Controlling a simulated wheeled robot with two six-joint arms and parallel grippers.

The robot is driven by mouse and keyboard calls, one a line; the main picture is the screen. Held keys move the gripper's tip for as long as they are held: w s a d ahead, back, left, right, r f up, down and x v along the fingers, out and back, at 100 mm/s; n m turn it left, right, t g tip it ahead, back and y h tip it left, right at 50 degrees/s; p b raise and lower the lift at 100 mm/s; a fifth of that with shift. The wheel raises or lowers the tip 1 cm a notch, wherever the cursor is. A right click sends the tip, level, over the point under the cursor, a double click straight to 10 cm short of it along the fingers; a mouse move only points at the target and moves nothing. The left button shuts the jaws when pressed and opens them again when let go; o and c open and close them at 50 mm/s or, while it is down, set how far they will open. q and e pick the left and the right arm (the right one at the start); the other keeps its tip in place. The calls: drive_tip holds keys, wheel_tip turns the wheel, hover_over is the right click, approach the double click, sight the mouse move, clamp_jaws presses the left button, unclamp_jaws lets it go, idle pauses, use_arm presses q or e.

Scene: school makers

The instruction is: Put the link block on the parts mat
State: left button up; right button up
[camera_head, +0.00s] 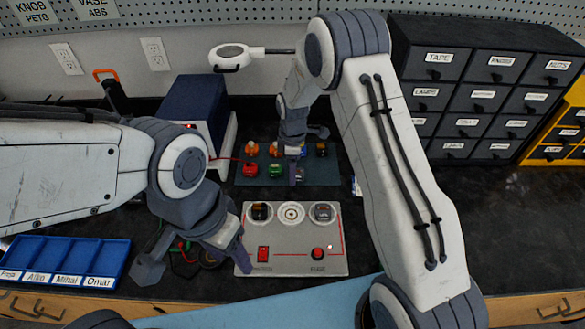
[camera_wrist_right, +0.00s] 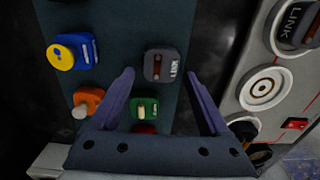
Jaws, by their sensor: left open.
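The grey link block (camera_wrist_right: 163,66) lies on the dark teal parts mat (camera_wrist_right: 110,20), with its LINK label showing in the right wrist view. My right gripper (camera_wrist_right: 165,85) is open, and the block is between and just beyond its spread fingertips. I cannot tell whether they touch it. In the head view my right gripper (camera_head: 294,172) is over the parts mat (camera_head: 325,177) and hides most of that block. A second link block (camera_wrist_right: 297,22) sits in a socket of the pale panel (camera_head: 292,242). My left gripper (camera_head: 197,264) is open and empty, left of the panel.
The mat also holds a red block (camera_head: 251,169), a green block (camera_head: 275,171), an orange block (camera_wrist_right: 88,102) and a yellow-and-blue block (camera_wrist_right: 73,52). The panel's middle socket (camera_head: 291,214) is empty. A blue name tray (camera_head: 70,255) and drawers (camera_head: 480,95) flank the work area.

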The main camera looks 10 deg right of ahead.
wheel_tip(320, 180, up, 12)
drive_tip(key=f+b, duration=0.1)
drive_tip(key=s+a+r+m, duration=0.2)
drive_tip(key=s+a+r, duration=0.2)
drive_tip(key=s, duration=0.3)
drive_tip(key=s+a+r+m, duration=0.1)
drive_tip(key=s+a+r, duration=0.3)
drive_tip(key=s, duration=0.3)
drive_tip(key=s+d+m+y, duration=0.1)
drive_tip(key=s+m, duration=0.4)
drive_tip(key=s, duration=1.3)
drive_tip(key=shift+s+f+m, duration=0.25)
drive_tip(key=shift+m, duration=0.05)
drive_tip(key=shift+r+p, duration=0.3)
